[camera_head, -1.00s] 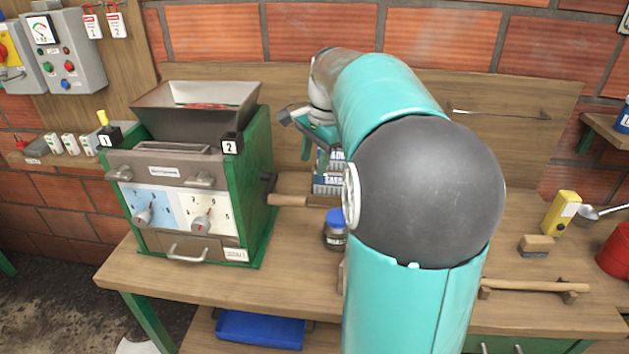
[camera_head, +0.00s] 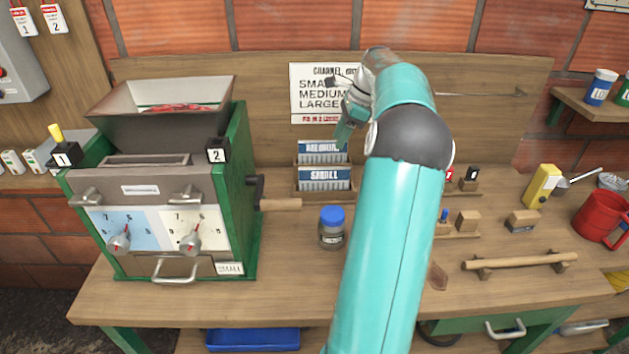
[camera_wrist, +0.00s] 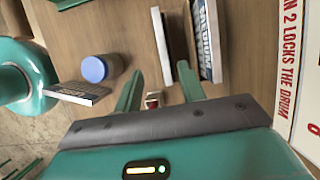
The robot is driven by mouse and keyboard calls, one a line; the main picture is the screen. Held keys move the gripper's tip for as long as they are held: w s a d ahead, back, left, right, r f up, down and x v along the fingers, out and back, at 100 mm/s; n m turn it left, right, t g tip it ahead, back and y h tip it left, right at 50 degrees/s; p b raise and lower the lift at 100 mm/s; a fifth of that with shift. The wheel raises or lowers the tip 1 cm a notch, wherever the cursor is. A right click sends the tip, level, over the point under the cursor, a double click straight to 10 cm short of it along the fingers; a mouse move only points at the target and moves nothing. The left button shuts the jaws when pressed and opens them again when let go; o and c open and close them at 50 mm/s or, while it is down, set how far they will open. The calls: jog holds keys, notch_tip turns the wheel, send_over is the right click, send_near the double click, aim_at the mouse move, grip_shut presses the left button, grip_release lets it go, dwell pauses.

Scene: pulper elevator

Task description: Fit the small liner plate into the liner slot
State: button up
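The small liner plate (camera_head: 323,178), blue and white and labelled SMALL, stands in the front of a wooden rack on the bench. The MEDIUM plate (camera_head: 322,151) stands behind it and also shows in the wrist view (camera_wrist: 207,35). My gripper (camera_head: 350,118) is above the rack, slightly right, apart from the plates. In the wrist view its two fingers (camera_wrist: 159,78) are spread with nothing held. The green pulper (camera_head: 165,185) stands at left; a SMALL label (camera_head: 230,268) is low on its front. I cannot clearly make out the liner slot.
A blue-lidded jar (camera_head: 331,228) stands in front of the rack. The pulper's wooden-handled crank (camera_head: 280,204) sticks out toward the rack. A sign (camera_head: 325,95) is on the back board. My arm hides part of the bench right of the jar.

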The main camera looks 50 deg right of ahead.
aim_at(327, 168)
jog(key=x, duration=0.5)
jog(key=s+x, duration=0.1)
jog(key=x, duration=0.2)
jog(key=shift+w+d+f, duration=0.1)
jog(key=shift+d+f, duration=0.05)
jog(key=shift+f, duration=0.2)
jog(key=shift+w+d+x, duration=0.15)
jog(key=shift+x, duration=1.1)
jog(key=shift+w+d+x, duration=0.1)
jog(key=shift+w+x, duration=0.05)
jog(key=shift+x, duration=1.1)
jog(key=shift+f, duration=0.2)
jog(key=shift+c, duration=0.4)
grip_shut()
